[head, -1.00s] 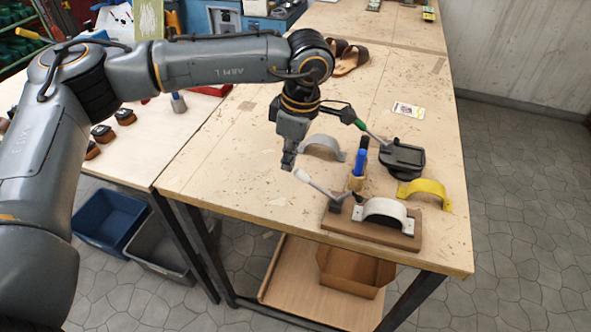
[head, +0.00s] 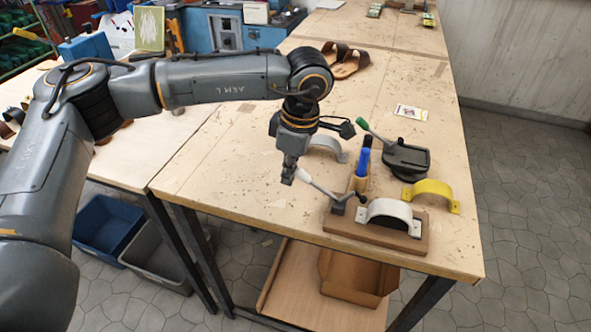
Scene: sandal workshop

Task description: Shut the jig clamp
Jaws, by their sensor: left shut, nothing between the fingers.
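The jig clamp is a lever with a white-tipped handle (head: 305,176), mounted on a wooden jig base (head: 375,232) with a white arch (head: 390,210) on it. The lever slants up and to the left from its dark pivot at the base's left end. My left gripper (head: 287,180) is shut and empty, pointing down just left of the white handle tip. Whether it touches the tip I cannot tell. My right gripper is out of view.
Behind the jig stand a holder with blue and black pens (head: 361,165), a black device (head: 405,160) with a green-handled lever (head: 362,124), a yellow arch (head: 432,188) and a grey-white arch (head: 325,143). Sandals (head: 347,62) lie far back. The table left of my gripper is clear.

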